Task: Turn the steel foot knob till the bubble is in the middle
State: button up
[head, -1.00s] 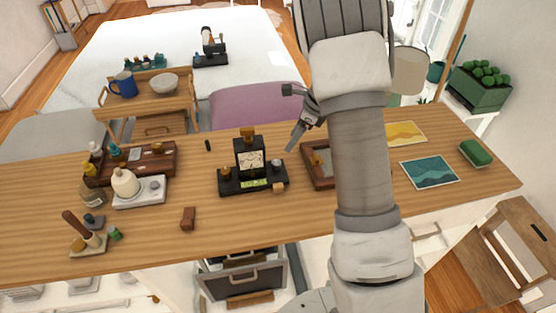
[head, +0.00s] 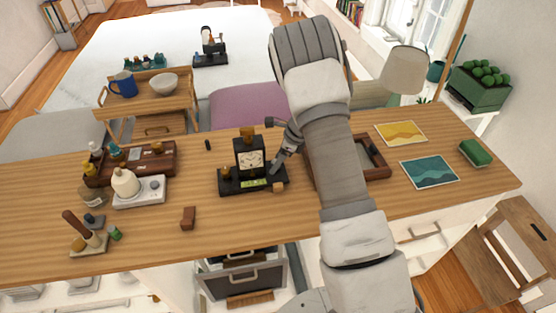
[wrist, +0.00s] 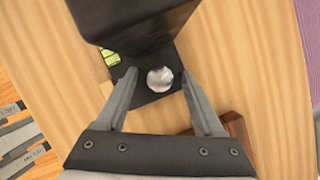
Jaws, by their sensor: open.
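The black instrument (head: 250,159) with a square dial stands on a dark base (head: 236,187) on the wooden table. A yellow-green level vial (head: 256,183) is at the base's front; its bubble is too small to read. It also shows in the wrist view (wrist: 112,58), partly covered. The round steel foot knob (wrist: 160,80) sits on the base's corner in the wrist view; in the head view I cannot make it out behind my gripper. My gripper (head: 279,163) is at the base's right end, open, with a fingertip on either side of the knob and visible gaps.
The instrument's dark upper body (wrist: 135,20) rises close beyond my fingers. A wooden frame tray (head: 377,172) lies just right, partly behind my arm. A small wooden block (head: 279,188) is at the base's front right corner. A brown block (head: 188,218) lies in front.

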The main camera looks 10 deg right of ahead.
grip_shut()
jog(key=shift+w+d+n+g+b, duration=0.1)
jog(key=shift+n+g+b, duration=0.25)
jog(key=shift+n, duration=0.35)
jog(key=shift+n+g, duration=0.35)
jog(key=shift+n, duration=0.65)
grip_release()
jog(key=shift+r, duration=0.1)
jog(key=v, duration=1.7)
jog(key=shift+d+b, duration=0.35)
jog(key=shift+b, duration=0.1)
